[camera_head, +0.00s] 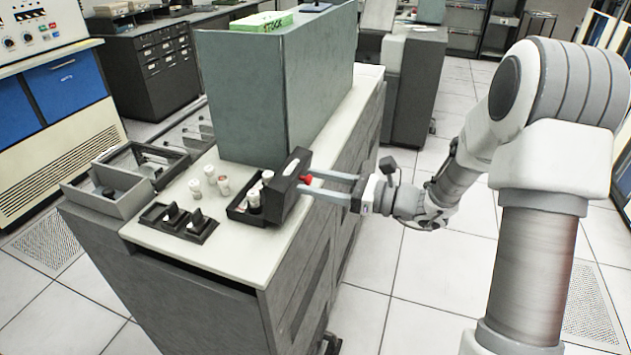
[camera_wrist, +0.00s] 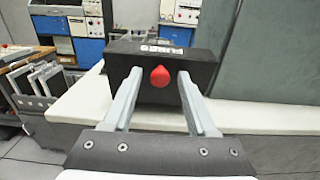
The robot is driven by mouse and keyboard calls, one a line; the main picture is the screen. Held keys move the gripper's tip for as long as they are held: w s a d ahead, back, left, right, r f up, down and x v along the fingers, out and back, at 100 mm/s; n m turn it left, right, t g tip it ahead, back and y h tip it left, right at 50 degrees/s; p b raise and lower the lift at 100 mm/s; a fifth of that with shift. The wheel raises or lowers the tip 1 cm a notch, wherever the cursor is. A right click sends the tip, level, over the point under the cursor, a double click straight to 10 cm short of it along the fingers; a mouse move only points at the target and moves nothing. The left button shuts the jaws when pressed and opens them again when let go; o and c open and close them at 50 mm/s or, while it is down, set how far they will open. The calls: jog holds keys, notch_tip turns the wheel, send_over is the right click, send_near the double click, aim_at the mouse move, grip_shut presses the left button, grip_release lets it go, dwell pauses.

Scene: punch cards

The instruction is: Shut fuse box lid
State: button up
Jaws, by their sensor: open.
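The fuse box is a black box (camera_head: 243,213) on the light counter, with white cylindrical fuses inside. Its black lid (camera_head: 291,182) stands raised and tilted on the box's right side. A red knob (camera_head: 306,180) sits on the lid's outer face. In the wrist view the lid (camera_wrist: 140,62) fills the middle and the knob (camera_wrist: 160,77) is centred between the fingers. My gripper (camera_head: 309,183) is open, one finger on each side of the knob. In the wrist view the fingertips (camera_wrist: 160,75) are close to the lid; I cannot tell whether they touch it.
Several loose white fuses (camera_head: 210,182) stand left of the box. A black switch block (camera_head: 178,221) lies in front of them and a grey tray (camera_head: 108,190) at the left. A tall green-grey cabinet (camera_head: 240,100) stands behind the box. Open floor lies right of the counter.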

jog(key=shift+a, duration=0.1)
grip_shut()
dwell(1.4)
